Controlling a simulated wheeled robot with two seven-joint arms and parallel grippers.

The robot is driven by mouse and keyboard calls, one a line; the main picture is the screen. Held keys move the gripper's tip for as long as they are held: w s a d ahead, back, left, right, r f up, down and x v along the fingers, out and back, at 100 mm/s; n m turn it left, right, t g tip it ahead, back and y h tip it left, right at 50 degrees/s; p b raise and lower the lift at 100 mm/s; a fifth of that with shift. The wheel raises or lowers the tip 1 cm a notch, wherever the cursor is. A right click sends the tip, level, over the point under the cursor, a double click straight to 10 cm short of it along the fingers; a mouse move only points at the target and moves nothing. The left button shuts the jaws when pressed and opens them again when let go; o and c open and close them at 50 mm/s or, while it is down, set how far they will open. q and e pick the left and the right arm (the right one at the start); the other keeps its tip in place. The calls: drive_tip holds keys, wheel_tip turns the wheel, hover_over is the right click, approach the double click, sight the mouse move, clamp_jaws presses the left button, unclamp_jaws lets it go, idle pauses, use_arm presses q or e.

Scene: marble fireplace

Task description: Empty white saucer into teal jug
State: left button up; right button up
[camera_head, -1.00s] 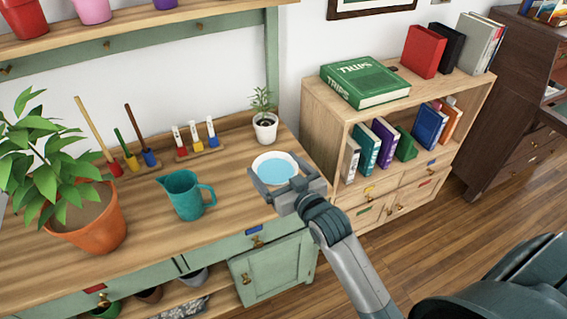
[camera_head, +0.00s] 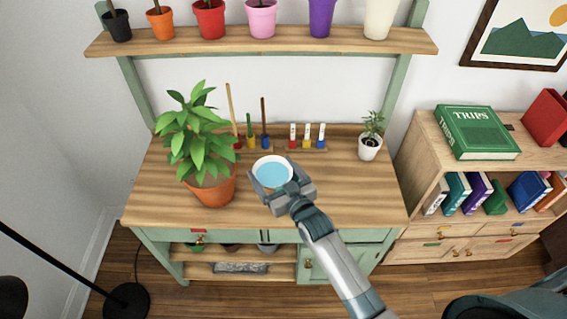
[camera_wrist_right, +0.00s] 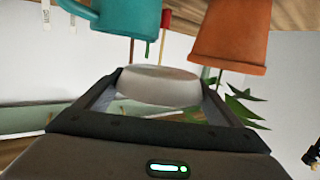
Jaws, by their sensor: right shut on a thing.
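The white saucer (camera_head: 290,163) holds light blue liquid and looks about level. My right gripper (camera_head: 277,182) is shut on its rim and holds it up, in front of the bench's middle in the head view. In the right wrist view, which is upside down, the saucer (camera_wrist_right: 160,88) sits between the fingers (camera_wrist_right: 160,100). The teal jug (camera_wrist_right: 128,14) shows at the top left of the wrist view, apart from the saucer. In the head view I cannot make out the jug; the saucer and gripper seem to hide it. My left gripper is not in view.
A leafy plant in an orange pot (camera_head: 210,190) stands left of the saucer on the wooden bench (camera_head: 350,200). Upright tools and small labelled markers (camera_head: 307,137) line the back. A small white potted plant (camera_head: 370,147) stands at the right. A shelf of pots (camera_head: 280,42) runs above.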

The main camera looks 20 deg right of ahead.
sight(266, 177)
drive_tip(key=shift+w+a+r+y+p, duration=0.1)
drive_tip(key=shift+a+y+p, duration=0.05)
drive_tip(key=shift+a, duration=0.4)
drive_tip(key=shift+a+r+y+p, duration=0.1)
drive_tip(key=shift+a+y+p, duration=0.05)
drive_tip(key=shift+a, duration=0.4)
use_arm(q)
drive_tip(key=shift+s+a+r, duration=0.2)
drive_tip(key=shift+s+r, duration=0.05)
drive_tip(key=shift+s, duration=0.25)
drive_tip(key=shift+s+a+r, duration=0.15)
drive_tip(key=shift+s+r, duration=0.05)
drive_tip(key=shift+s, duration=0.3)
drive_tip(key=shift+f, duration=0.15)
use_arm(e)
drive_tip(key=shift+f, duration=0.2)
wheel_tip(266, 177, down, 3)
drive_tip(key=b, duration=0.3)
drive_tip(key=shift+d+b, duration=0.1)
drive_tip(key=shift+b, duration=0.25)
drive_tip(key=shift+r+m, duration=0.4)
drive_tip(key=shift+r, duration=0.2)
drive_tip(key=shift+r+m+y, duration=0.25)
drive_tip(key=shift+m+y, duration=0.05)
drive_tip(key=shift+m, duration=0.3)
drive_tip(key=shift+r, duration=0.2)
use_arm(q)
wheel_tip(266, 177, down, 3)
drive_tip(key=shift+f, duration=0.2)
